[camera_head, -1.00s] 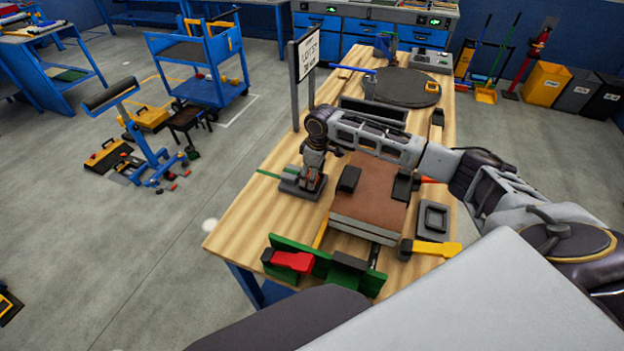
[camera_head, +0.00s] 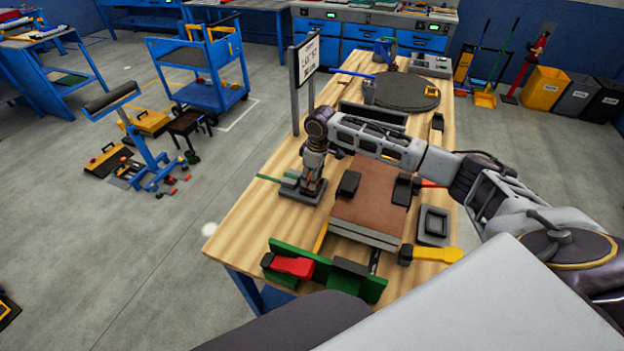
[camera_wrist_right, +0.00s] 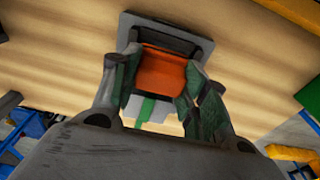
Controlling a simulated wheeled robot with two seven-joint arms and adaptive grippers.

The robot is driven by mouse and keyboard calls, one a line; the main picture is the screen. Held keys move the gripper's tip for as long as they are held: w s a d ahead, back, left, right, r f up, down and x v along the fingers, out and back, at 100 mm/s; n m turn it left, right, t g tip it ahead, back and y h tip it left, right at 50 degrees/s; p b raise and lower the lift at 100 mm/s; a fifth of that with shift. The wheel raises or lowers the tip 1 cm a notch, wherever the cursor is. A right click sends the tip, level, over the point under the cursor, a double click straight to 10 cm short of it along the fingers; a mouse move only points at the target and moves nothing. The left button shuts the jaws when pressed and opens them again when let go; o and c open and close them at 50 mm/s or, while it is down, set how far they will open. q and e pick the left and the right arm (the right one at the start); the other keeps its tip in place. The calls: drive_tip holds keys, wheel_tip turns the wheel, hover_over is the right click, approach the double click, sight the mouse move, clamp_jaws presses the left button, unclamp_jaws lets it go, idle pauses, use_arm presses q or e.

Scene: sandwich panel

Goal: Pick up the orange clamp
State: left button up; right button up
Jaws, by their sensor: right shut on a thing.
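The orange clamp (camera_wrist_right: 162,74) shows as an orange block between the two fingers of my right gripper (camera_wrist_right: 157,90) in the right wrist view. The fingers are shut on it from both sides. In the head view my right gripper (camera_head: 312,184) points down over a dark holder (camera_head: 303,194) at the left edge of the wooden table (camera_head: 240,222). The clamp is mostly hidden there by the gripper. I cannot tell whether it is clear of the holder. My left gripper is not in view.
A brown-topped panel (camera_head: 368,196) lies right of the gripper. A green rack with a red-handled tool (camera_head: 293,267) is at the near edge. A yellow-handled tool (camera_head: 436,254) and a grey frame (camera_head: 433,222) lie at right. A sign (camera_head: 307,58) stands behind.

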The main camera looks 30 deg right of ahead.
wheel_tip(320, 180, up, 9)
idle(0.5)
drive_tip(key=shift+r, duration=0.1)
idle(0.4)
wheel_tip(320, 180, up, 5)
drive_tip(key=p, duration=0.6)
idle(0.6)
drive_tip(key=shift+a+r+p, duration=0.2)
drive_tip(key=shift+r+p, duration=0.05)
drive_tip(key=shift+p, duration=0.2)
idle(0.4)
